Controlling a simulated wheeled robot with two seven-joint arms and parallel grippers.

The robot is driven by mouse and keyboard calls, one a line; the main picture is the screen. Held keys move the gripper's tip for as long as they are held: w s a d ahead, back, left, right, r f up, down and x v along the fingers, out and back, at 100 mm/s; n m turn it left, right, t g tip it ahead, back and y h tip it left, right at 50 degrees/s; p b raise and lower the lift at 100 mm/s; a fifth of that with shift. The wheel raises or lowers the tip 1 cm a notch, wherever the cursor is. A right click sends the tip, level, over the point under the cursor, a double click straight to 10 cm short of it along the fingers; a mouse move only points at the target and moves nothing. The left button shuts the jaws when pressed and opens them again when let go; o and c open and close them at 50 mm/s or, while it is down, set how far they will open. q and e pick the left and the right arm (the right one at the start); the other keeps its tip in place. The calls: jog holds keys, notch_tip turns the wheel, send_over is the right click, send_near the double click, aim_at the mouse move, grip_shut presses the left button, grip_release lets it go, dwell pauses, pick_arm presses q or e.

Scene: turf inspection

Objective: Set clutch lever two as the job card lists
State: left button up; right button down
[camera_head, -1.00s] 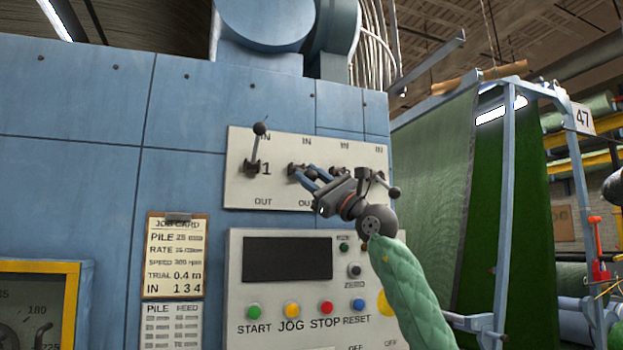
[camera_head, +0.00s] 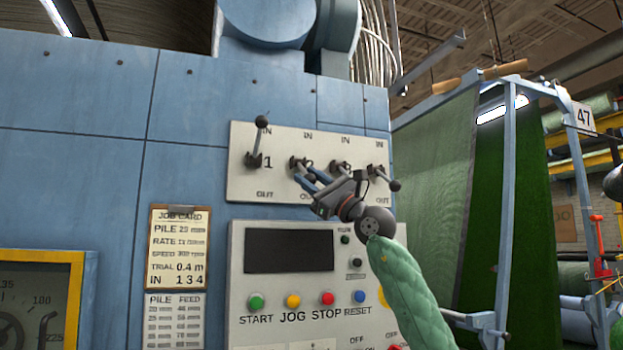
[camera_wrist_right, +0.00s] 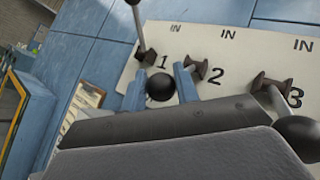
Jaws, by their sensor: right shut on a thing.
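Clutch lever two has its black base (camera_head: 299,163) on the white panel (camera_head: 240,186), beside the number 2. My right gripper (camera_head: 309,180) is at this lever, its blue fingers below and right of the base. In the wrist view, the black knob of lever two (camera_wrist_right: 160,87) sits between the fingers of my right gripper (camera_wrist_right: 161,88), which are shut on it. In the head view the knob is hidden by the gripper. The job card (camera_head: 180,247) reads IN 1 3 4. My left gripper is out of view.
Lever one (camera_head: 258,142) points up toward IN, close left of the gripper. Lever three (camera_head: 341,167) and lever four (camera_head: 378,172) stick outward and lower, close on the right. The button panel (camera_head: 238,270) lies below.

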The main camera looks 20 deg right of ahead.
jog(key=c, duration=1.2)
grip_release()
jog(key=shift+w+a+f+h, duration=0.1)
jog(key=shift+w+f+h, duration=0.1)
jog(key=shift+f+h, duration=0.1)
jog(key=shift+c, duration=0.2)
jog(key=shift+o, duration=0.7)
jog(key=shift+w, duration=0.1)
jog(key=shift+w+f, duration=0.1)
jog(key=shift+w, duration=0.2)
jog(key=shift+s, duration=0.3)
jog(key=shift+s+d+f, duration=0.1)
jog(key=shift+s+d, duration=0.05)
jog(key=shift+d, duration=0.05)
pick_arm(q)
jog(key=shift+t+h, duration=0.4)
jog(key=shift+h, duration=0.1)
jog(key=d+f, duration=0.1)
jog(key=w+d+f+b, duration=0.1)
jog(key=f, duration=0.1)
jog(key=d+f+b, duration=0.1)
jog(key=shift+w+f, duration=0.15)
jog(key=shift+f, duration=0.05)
pick_arm(e)
jog(key=v, duration=0.7)
jog(key=shift+w+f, duration=0.25)
